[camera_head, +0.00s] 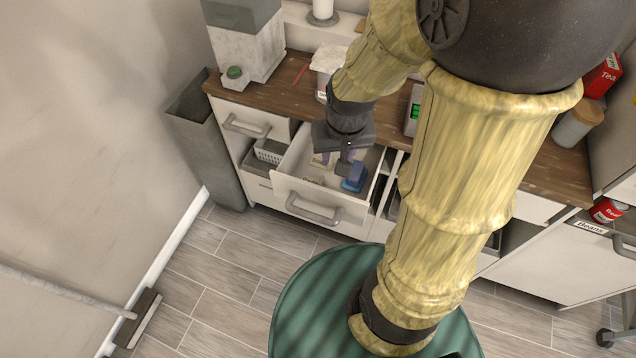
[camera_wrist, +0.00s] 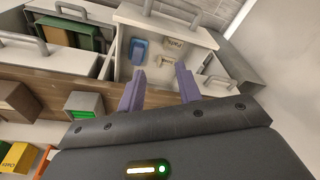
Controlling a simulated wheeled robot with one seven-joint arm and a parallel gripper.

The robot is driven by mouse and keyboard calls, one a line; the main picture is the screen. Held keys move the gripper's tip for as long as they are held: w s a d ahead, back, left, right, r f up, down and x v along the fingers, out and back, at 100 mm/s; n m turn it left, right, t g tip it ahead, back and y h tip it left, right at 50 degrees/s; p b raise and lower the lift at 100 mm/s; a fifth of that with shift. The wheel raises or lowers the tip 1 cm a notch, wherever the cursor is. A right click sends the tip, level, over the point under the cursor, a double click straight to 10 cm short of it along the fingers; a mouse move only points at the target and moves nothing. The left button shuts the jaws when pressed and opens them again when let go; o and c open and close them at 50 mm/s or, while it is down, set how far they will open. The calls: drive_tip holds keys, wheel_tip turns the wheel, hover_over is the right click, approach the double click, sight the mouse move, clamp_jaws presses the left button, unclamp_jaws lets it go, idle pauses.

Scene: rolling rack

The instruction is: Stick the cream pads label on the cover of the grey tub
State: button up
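The cream pads label (camera_wrist: 174,44) lies flat on the floor of the open white drawer (camera_head: 290,191), near its front panel; its lettering also shows faintly in the head view (camera_head: 313,181). My gripper (camera_wrist: 160,73) is open with its two purple fingers apart and nothing between them. In the head view my gripper (camera_head: 338,157) is over the back part of the drawer, pointing down. A blue object (camera_wrist: 140,49) lies in the drawer beside the label. A small beige piece (camera_wrist: 193,62) lies nearer the fingers. I cannot make out the grey tub with certainty in either view.
A tall grey bin (camera_head: 203,140) stands further left.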

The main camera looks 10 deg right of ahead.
drive_tip(key=w+f+m+g+b, duration=0.2)
drive_tip(key=w+f+m, duration=0.4)
drive_tip(key=w+f, duration=0.5)
drive_tip(key=shift+w+d+f+b, duration=0.25)
drive_tip(key=shift+f+b, duration=0.1)
drive_tip(key=shift+b, duration=0.35)
drive_tip(key=shift+f, duration=0.1)
hover_over(321, 181)
drive_tip(key=f, duration=1.1)
drive_tip(key=shift+s+d+f+p, duration=0.15)
drive_tip(key=shift+d+f+p, duration=0.15)
drive_tip(key=shift+d+f, duration=0.1)
drive_tip(key=shift+f, duration=0.1)
drive_tip(key=shift+f, duration=0.1)
drive_tip(key=f, duration=0.3)
drive_tip(key=shift+a+f+p, duration=0.35)
drive_tip(key=shift+a+p, duration=0.05)
drive_tip(key=shift+w+f, duration=0.2)
drive_tip(key=shift+f, duration=0.45)
